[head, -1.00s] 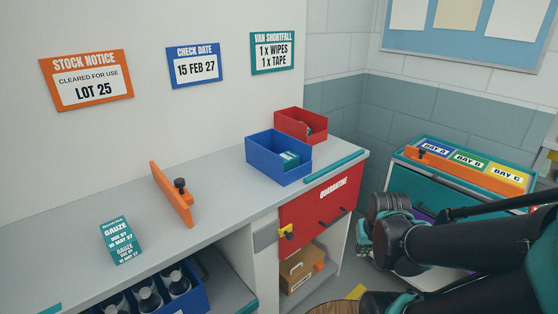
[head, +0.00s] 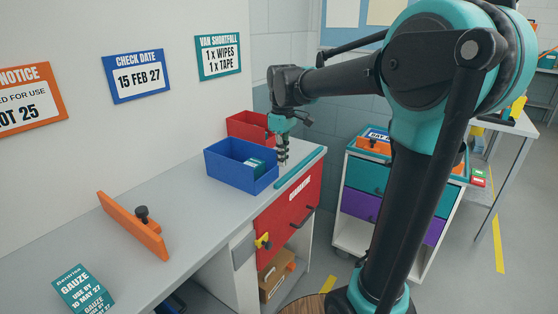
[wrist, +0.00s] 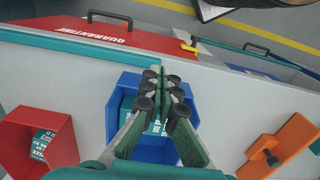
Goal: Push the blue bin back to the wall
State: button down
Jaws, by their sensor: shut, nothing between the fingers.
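The blue bin (head: 228,174) is an open-topped box on the grey counter (head: 190,215), set a little out from the back wall, with a teal packet (head: 256,166) inside. In the wrist view the blue bin (wrist: 130,86) lies beneath my gripper (wrist: 163,95), which hides part of it and of the packet. In the head view my gripper (head: 283,155) points down by the bin's right end, near the counter's front side. It is shut and empty. I cannot tell whether it touches the bin.
A red bin (head: 246,125) stands just beyond the blue bin, close to the wall. A teal strip (head: 300,169) runs along the counter's front edge. An orange divider with a black knob (head: 135,228) and a gauze box (head: 82,290) are nearer. Counter between divider and blue bin is clear.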

aim_at(275, 184)
notch_tip(275, 184, down, 8)
jog(key=shift+f, duration=0.1)
jog(key=shift+w+a+r, duration=0.2)
jog(key=shift+w+a, duration=0.7)
jog(key=shift+a, duration=0.2)
jog(key=shift+w+a, duration=0.35)
jog(key=shift+a, duration=0.1)
jog(key=w+a, duration=0.3)
jog(key=a, duration=0.1)
jog(key=w+a, duration=0.3)
jog(key=a, duration=0.1)
jog(key=w+a, duration=0.4)
jog(key=a, duration=0.1)
jog(key=shift+r, duration=0.1)
